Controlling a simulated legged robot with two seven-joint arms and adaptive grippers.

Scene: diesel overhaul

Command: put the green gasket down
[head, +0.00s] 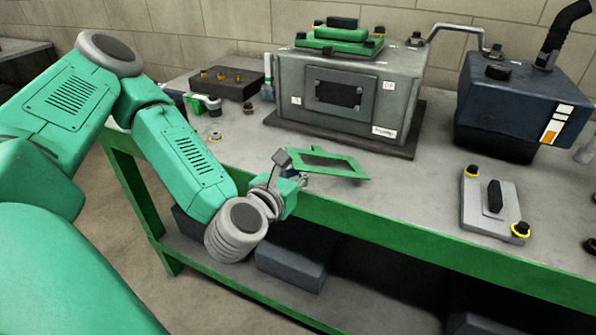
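The green gasket (352,176) is a thin flat frame with an open middle, over the front part of the bench top. My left gripper (297,172) is at the gasket's left end and appears shut on it. The fingertips are small and partly hidden, and I cannot tell whether the gasket touches the bench. My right gripper is not in view.
The grey workbench (410,195) has a green front rail (400,232). Behind the gasket stands a grey engine block (348,95) on a dark base. A dark blue tank (515,95) and a grey plate with a black handle (493,208) are at right. Bare bench lies between.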

